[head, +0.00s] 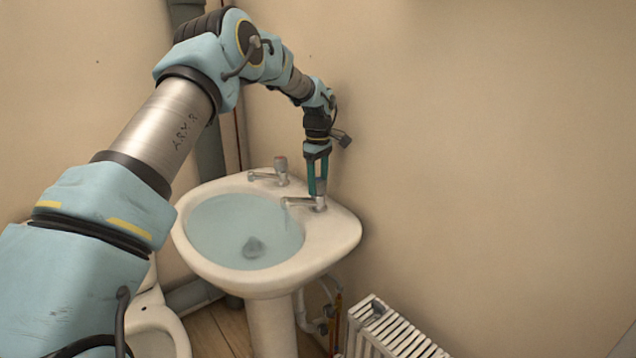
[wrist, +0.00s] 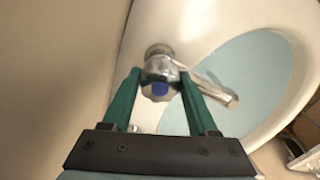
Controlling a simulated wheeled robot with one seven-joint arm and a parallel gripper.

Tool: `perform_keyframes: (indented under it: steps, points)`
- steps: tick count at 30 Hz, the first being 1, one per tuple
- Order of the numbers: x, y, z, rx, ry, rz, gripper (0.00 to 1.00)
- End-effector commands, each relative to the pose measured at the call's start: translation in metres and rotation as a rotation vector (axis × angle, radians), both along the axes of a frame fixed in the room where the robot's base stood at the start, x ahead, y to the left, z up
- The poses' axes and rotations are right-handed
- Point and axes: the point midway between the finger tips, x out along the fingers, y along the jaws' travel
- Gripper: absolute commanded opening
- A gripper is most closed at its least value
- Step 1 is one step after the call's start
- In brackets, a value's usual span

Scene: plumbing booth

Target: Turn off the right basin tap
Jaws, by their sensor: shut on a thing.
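The right basin tap (head: 303,203) stands on the right rim of the white basin (head: 335,238). My gripper (head: 318,190) points down over it from above. In the wrist view the tap's chrome head with a blue cap (wrist: 160,89) sits between the two green fingers of my gripper (wrist: 161,80), which are shut on it. The tap's spout (wrist: 214,90) points to the right there, over the basin. In the head view the fingers hide much of the tap head. A thin pale streak shows below the spout in the head view; I cannot tell clearly whether it is running water.
The left tap (head: 281,172), with a reddish cap, stands at the back of the basin. Water (head: 225,222) fills the bowl. A white radiator (head: 390,335) stands at lower right, a toilet (head: 160,325) at lower left. Walls close in behind and right of the basin.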

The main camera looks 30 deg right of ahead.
Motion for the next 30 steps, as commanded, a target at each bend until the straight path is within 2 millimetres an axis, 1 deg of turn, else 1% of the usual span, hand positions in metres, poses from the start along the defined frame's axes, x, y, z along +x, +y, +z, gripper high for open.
perform_keyframes:
  steps: [5, 11, 17, 30]
  points:
    - [-0.0003, 0.0003, 0.0003, 0.002, 0.001, -0.018, 0.04]
    - [-0.0001, 0.0, 0.0007, 0.001, 0.002, -0.099, 0.04]
    - [0.0003, 0.0003, 0.0011, 0.002, 0.001, -0.251, 0.04]
    - [0.0004, -0.0002, 0.0012, 0.001, -0.001, -0.669, 0.04]
